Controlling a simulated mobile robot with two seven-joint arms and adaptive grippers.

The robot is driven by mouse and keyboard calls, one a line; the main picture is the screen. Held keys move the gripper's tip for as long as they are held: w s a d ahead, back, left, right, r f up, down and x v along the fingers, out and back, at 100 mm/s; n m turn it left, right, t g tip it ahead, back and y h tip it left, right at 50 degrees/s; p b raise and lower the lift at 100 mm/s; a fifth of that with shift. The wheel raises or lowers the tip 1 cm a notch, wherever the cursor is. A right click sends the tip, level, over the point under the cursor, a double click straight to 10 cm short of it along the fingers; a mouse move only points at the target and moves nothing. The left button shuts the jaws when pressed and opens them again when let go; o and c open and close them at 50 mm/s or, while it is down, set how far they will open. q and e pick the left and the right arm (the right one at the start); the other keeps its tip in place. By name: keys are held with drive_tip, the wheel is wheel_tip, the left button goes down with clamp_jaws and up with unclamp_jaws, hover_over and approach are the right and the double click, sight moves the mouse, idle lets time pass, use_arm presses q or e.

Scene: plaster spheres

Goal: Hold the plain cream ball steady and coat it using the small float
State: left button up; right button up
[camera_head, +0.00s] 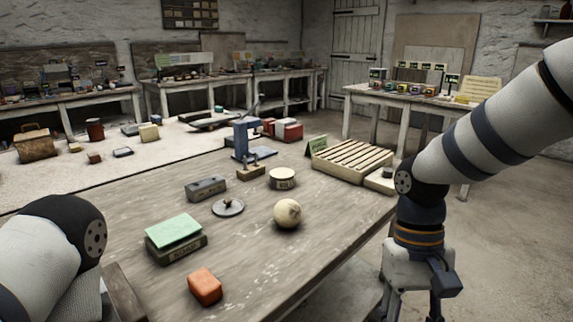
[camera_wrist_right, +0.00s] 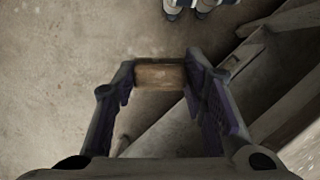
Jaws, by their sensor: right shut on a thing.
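The plain cream ball (camera_head: 288,213) rests on the wooden table near its right edge, with a small dark spot on its upper side. My right gripper (camera_head: 412,308) hangs beyond the table's right edge, clear of the ball. In the right wrist view it (camera_wrist_right: 160,77) is shut on a short brown wooden piece (camera_wrist_right: 160,74); I cannot tell whether this is the small float's handle. A flat grey disc with a small knob (camera_head: 228,207) lies left of the ball. My left arm shows at the lower left, but its gripper is out of view.
On the table (camera_head: 255,270) are an orange block (camera_head: 205,286), a green pad (camera_head: 173,231) on a dark box, a grey block (camera_head: 206,188), a round tin (camera_head: 282,178), a blue-grey stand (camera_head: 243,140) and a slatted rack (camera_head: 350,158). Clear tabletop lies in front of the ball.

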drive_tip(key=shift+w+d+f, duration=0.1)
drive_tip(key=shift+w+d, duration=0.1)
drive_tip(key=shift+d, duration=0.05)
drive_tip(key=w+a+r+m+g+y, duration=0.25)
drive_tip(key=a+m+y, duration=0.4)
drive_tip(key=a, duration=0.85)
drive_tip(key=w+a+r+m+t+y, duration=0.1)
drive_tip(key=w+r+m+t+y, duration=0.25)
drive_tip(key=w+m, duration=0.25)
drive_tip(key=w+a+r+m+t+y, duration=0.1)
drive_tip(key=w+r+m+t+y, duration=0.15)
drive_tip(key=w+m+t, duration=0.35)
drive_tip(key=shift+w+d+f+m+t+h, duration=0.2)
drive_tip(key=shift+w+d+f+m+t, duration=0.55)
drive_tip(key=shift+w+m+t, duration=0.85)
drive_tip(key=shift+w+d+f+m+t+h, duration=0.25)
drive_tip(key=shift+w+d+f+m+t, duration=0.65)
drive_tip(key=shift+w, duration=1.25)
drive_tip(key=shift+w+d+f+m+t+h, duration=0.2)
drive_tip(key=shift+w+d+f+m+t, duration=0.3)
drive_tip(key=shift+w+m+t, duration=1.15)
drive_tip(key=shift+w+g, duration=0.2)
drive_tip(key=shift+g, duration=0.15)
